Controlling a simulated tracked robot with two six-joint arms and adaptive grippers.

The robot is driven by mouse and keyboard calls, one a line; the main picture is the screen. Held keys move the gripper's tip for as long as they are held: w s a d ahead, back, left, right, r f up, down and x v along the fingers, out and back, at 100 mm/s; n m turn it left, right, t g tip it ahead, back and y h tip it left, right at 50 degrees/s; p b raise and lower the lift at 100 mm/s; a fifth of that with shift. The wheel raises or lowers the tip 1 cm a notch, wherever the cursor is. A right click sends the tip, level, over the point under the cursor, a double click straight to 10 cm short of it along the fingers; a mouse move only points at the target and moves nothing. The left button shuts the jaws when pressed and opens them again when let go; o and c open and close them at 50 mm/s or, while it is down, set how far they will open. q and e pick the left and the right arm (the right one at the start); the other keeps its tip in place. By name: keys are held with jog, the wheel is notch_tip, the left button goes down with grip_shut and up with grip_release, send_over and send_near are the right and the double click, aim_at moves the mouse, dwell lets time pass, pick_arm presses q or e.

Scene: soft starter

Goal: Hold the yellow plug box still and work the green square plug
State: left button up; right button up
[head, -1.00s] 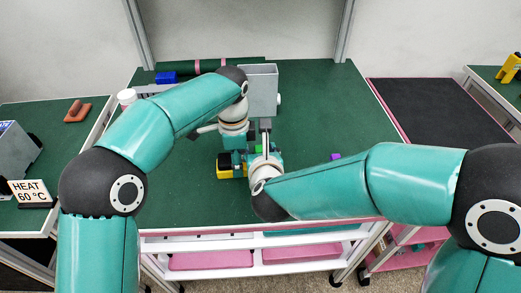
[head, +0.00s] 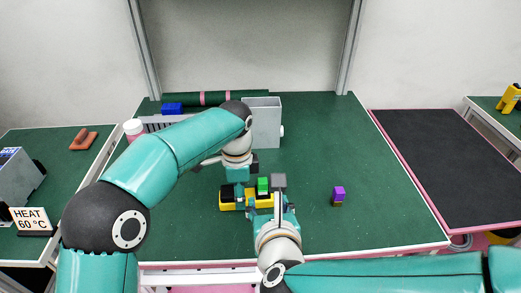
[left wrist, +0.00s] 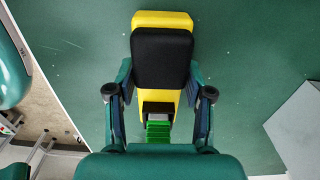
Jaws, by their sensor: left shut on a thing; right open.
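The yellow plug box (head: 259,199) lies on the green bench, with a black block (head: 227,192) on its left end. The left wrist view shows the box (left wrist: 163,19) and its black block (left wrist: 162,58) between the fingers of my left gripper (left wrist: 160,90), which is shut on the box. In the head view my left gripper (head: 238,183) comes down from behind. The green square plug (head: 262,185) stands up at the box's right part; its ridged green side (left wrist: 158,131) shows in the wrist view. My right gripper (head: 271,202) is open, close in front of the green plug; contact is unclear.
A grey square piece (head: 279,181) is just right of the green plug. A grey box (head: 264,122) and a blue block (head: 172,108) are at the back.

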pick_arm(q)
jog(key=o, duration=1.5)
jog(key=shift+r, duration=0.1)
